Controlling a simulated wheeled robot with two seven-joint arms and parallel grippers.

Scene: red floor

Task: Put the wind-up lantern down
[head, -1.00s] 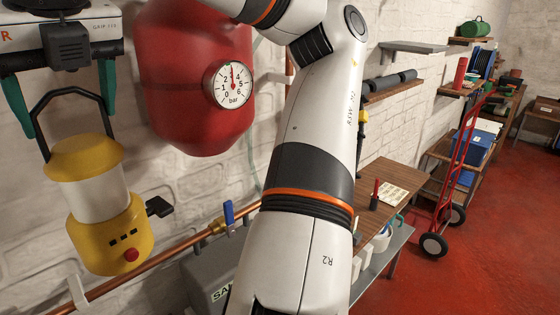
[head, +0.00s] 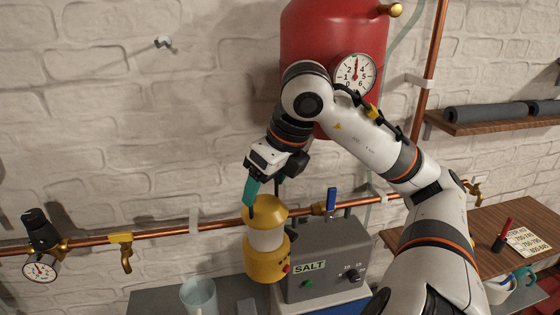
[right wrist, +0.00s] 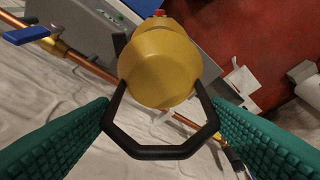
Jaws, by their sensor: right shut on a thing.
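The wind-up lantern (head: 266,264) is yellow with a pale middle band and a dark handle. My right gripper (head: 250,203) is shut on the lantern by its handle, with teal fingers on it. The lantern hangs nearly upright in front of the grey SALT box's left side; I cannot tell whether its base touches anything. In the right wrist view its yellow top (right wrist: 158,72) and black handle (right wrist: 160,153) show between the teal fingers. My left gripper is not in view.
The grey SALT box (head: 330,255) stands right beside the lantern. A grey surface (head: 150,300) with a pale cup (head: 199,295) lies at lower left. A copper pipe (head: 170,232) with valves runs along the wall. A red tank (head: 325,30) is above; a wooden bench (head: 490,235) stands right.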

